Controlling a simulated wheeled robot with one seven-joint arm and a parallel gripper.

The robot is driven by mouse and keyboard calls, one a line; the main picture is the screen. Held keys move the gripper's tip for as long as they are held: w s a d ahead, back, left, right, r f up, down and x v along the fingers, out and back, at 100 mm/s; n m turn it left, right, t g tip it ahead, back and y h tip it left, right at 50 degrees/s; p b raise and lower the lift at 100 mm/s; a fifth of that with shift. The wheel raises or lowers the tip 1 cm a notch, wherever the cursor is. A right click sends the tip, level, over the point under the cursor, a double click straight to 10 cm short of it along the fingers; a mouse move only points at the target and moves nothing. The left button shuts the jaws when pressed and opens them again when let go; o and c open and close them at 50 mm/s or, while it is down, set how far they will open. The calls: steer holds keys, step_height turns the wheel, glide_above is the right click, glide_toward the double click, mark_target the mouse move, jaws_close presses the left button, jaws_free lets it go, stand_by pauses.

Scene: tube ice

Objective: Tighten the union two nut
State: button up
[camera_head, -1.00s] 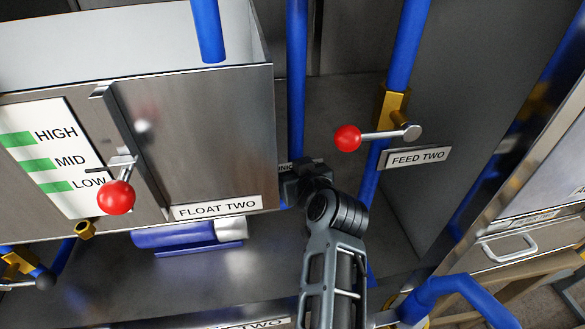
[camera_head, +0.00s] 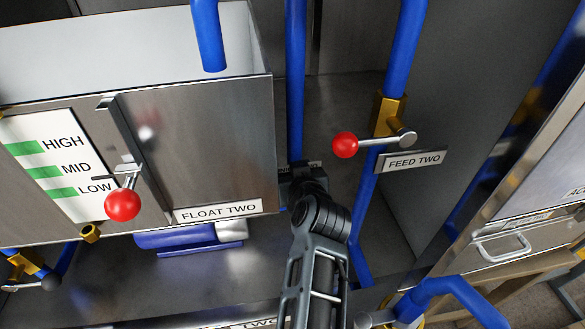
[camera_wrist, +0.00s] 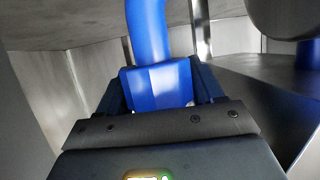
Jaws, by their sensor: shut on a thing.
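The union two nut shows as a blue faceted block (camera_wrist: 158,84) in the wrist view, at the lower end of a blue pipe (camera_wrist: 147,30). My gripper (camera_wrist: 160,95) has a finger on each side of it and is shut on it. In the head view my gripper (camera_head: 297,172) is at the lower part of the vertical blue pipe (camera_head: 296,80), just right of the FLOAT TWO tank. There my wrist hides the nut and most of a label behind it.
The steel tank with the FLOAT TWO label (camera_head: 217,211) stands close on the left, with a red-knobbed lever (camera_head: 122,204). A FEED TWO valve lever with a red knob (camera_head: 345,145) is to the right. A blue pipe (camera_head: 366,205) runs down beside my arm.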

steer(key=o, duration=0.9)
steer(key=shift+o, duration=0.2)
steer(key=shift+s, duration=0.1)
steer(key=v, duration=0.7)
steer(key=shift+s+r, duration=0.15)
steer(key=shift+s, duration=0.15)
steer(key=shift+d, duration=0.1)
